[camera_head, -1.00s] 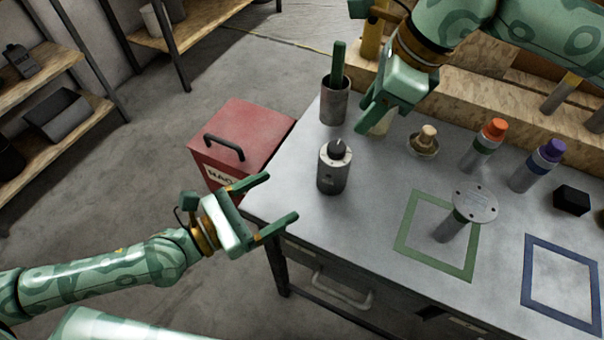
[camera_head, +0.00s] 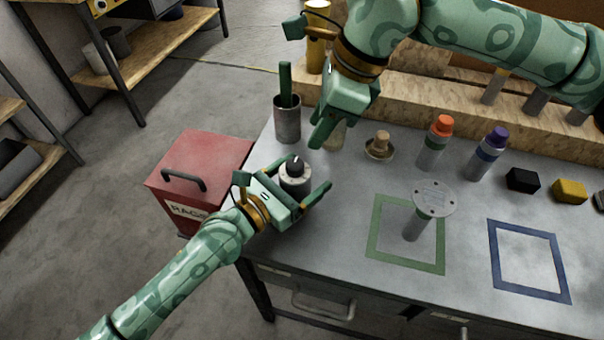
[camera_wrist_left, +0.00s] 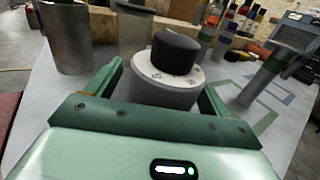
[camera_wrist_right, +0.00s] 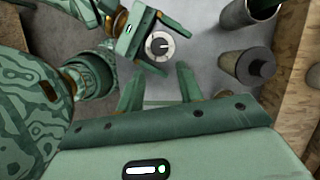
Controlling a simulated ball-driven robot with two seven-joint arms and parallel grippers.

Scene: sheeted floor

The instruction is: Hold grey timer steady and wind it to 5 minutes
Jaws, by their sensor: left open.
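The grey timer (camera_head: 296,183) stands upright on the table near its left edge, a short cylinder with a pale marked dial and a black knob (camera_wrist_left: 175,52) on top. My left gripper (camera_head: 308,173) is open, with one finger on each side of the timer's body; I cannot tell whether they touch it. My right gripper (camera_head: 322,132) is open and empty above the table, behind and to the right of the timer. In the right wrist view the timer's dial (camera_wrist_right: 160,46) lies beyond its fingertips (camera_wrist_right: 158,80); the dial's setting is too small to read.
A dark metal cup (camera_head: 288,124) holding a green stick stands behind the timer. A pale cylinder is partly hidden by my right gripper. A brass-based knob (camera_head: 379,146), orange-capped (camera_head: 437,140) and purple-capped bottles and a round-topped stand (camera_head: 435,198) are to the right. A red box (camera_head: 200,165) sits left.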

